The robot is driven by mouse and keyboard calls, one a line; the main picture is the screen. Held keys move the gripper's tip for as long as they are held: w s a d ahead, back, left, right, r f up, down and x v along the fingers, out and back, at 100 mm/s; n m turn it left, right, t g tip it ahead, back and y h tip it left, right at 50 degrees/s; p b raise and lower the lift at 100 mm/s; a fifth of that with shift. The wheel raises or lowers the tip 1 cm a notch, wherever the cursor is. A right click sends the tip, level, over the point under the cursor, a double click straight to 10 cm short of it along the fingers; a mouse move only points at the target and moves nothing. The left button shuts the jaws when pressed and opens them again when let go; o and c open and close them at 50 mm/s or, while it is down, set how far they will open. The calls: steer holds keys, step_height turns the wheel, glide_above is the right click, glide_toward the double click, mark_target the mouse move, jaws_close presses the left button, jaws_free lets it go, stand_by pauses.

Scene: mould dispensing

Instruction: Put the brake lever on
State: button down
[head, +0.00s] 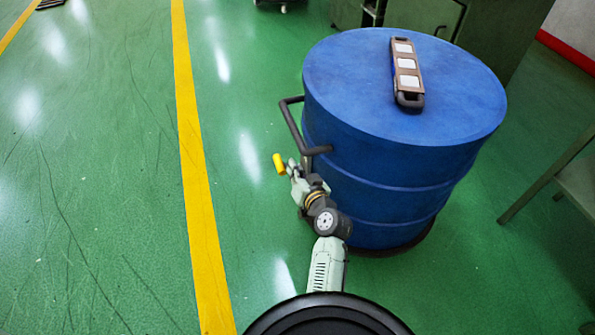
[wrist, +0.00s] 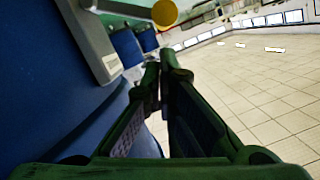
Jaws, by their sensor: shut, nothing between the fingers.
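A yellow round knob (head: 279,164), which looks like the end of the brake lever, is at the left of the blue drum in the head view. It also shows at the top of the wrist view (wrist: 164,12), beyond and above my fingertips. A grey part with a pale plate (wrist: 96,42) is beside it at upper left; I cannot tell how they join. My gripper (wrist: 158,72) is shut and empty, its fingers together. In the head view my gripper (head: 292,166) is close to the knob, below the drum's handle; contact cannot be told.
The blue drum (head: 350,185) has a dark bar handle (head: 290,124) on its left. A brown device with pale panels (head: 407,72) lies on the lid. A green table (head: 580,180) is at right. The green floor left of the drum, with a yellow line (head: 192,150), is clear.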

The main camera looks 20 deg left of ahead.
steer(key=x, duration=0.5)
steer(key=shift+w+a, duration=0.15)
steer(key=shift+w, duration=0.05)
steer(key=shift+a+p, duration=0.1)
steer(key=shift+p, duration=0.2)
steer(key=shift+s+f, duration=0.1)
